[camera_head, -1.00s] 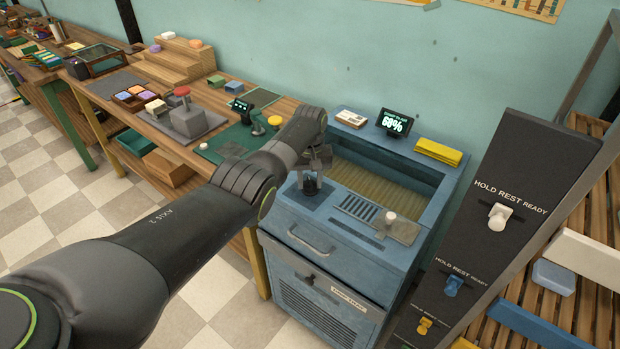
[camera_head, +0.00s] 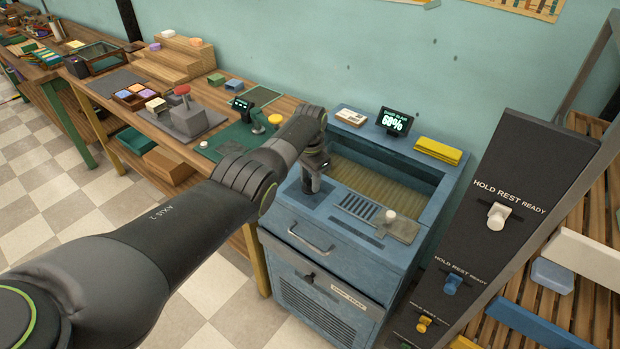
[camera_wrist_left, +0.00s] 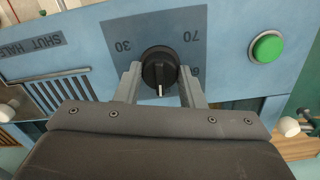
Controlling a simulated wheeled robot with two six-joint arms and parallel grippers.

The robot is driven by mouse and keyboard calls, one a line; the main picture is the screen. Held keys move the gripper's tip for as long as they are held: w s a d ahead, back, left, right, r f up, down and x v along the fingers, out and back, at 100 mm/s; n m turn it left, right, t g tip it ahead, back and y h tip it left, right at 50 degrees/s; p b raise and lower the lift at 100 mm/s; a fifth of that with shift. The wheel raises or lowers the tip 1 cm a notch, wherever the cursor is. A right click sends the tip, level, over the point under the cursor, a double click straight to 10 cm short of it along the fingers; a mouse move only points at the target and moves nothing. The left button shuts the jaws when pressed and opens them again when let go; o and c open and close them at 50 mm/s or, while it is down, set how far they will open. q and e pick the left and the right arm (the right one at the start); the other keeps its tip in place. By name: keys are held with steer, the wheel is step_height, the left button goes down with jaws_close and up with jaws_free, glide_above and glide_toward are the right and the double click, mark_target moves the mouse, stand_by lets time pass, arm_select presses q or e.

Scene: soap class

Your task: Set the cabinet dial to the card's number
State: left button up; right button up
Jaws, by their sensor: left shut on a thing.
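The blue cabinet (camera_head: 375,275) stands against the wall. Its black round dial (camera_wrist_left: 159,66) has a white pointer line that points to the bottom of the left wrist view. The dark dial plate (camera_wrist_left: 155,22) shows 30 on one side and 70 on the other; another number is partly covered by a finger. My left gripper (camera_wrist_left: 160,82) is shut on the dial, one finger on each side. In the head view my left gripper (camera_head: 314,178) hides most of the dial. A small card (camera_head: 351,117) lies on the cabinet's back ledge; its print is too small to read. My right gripper is not in view.
A small display (camera_head: 395,122) reads about 68%, last digit uncertain. A green button (camera_wrist_left: 267,47) and a vent slider (camera_head: 390,216) are near the dial. A dark lever panel (camera_head: 500,215) stands at the right.

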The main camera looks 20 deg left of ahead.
arm_select(q)
steer(key=m, duration=0.7)
steer(key=shift+w+r, duration=0.1)
steer(key=m, duration=0.6)
steer(key=shift+m, duration=0.4)
steer(key=m, duration=0.4)
steer(key=shift+m+b, duration=0.35)
steer(key=shift+m, duration=2.05)
steer(key=o, duration=1)
